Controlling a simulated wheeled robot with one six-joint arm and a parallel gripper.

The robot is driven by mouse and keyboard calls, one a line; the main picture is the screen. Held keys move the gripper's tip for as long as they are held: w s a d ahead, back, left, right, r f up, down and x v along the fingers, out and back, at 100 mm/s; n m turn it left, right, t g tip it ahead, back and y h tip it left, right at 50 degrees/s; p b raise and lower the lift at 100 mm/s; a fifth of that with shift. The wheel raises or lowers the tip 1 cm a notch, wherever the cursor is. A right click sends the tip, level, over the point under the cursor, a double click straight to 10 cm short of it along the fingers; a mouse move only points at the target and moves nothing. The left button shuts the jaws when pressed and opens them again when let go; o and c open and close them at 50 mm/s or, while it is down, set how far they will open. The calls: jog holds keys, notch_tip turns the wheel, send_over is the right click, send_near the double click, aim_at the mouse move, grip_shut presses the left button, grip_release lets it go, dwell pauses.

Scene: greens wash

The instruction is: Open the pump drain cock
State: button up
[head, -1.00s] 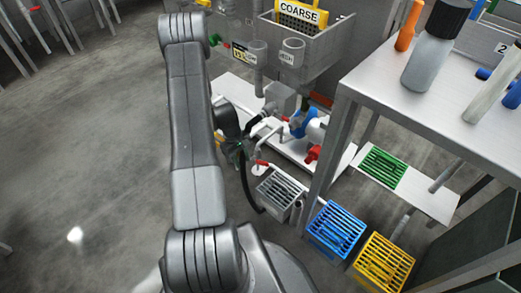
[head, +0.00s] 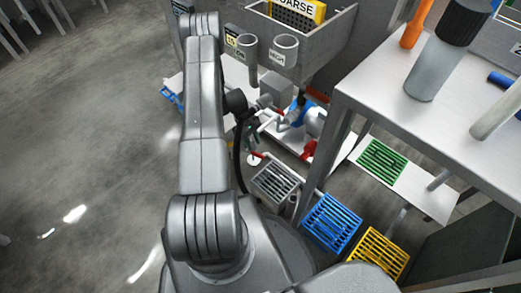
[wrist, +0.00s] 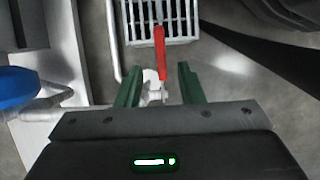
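The drain cock's red lever (wrist: 160,52) stands out from a pale valve body (wrist: 154,86) in the wrist view. In the head view the red lever (head: 257,155) shows small beside the grey grate. My gripper (wrist: 157,72) has its two green fingers spread apart, one on each side of the valve, with gaps to both. The lever points away past the fingertips, towards the grate. In the head view my gripper (head: 247,138) is dark, small and partly hidden by my arm. The blue pump (head: 297,112) is on the low white base, and its blue part (wrist: 18,87) shows at left in the wrist view.
A grey grated drain box (head: 276,183) lies just beyond the lever. Blue (head: 332,223) and yellow (head: 379,254) grates stand to its right. A steel table (head: 400,105) with bottles rises at right. A red fitting (head: 309,150) is near the pump. Open floor lies left.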

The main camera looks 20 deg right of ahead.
aim_at(257, 153)
jog(key=b+x, duration=0.1)
jog(key=x, duration=0.6)
jog(key=shift+s+f, duration=0.1)
jog(key=shift+f, duration=0.05)
grip_shut()
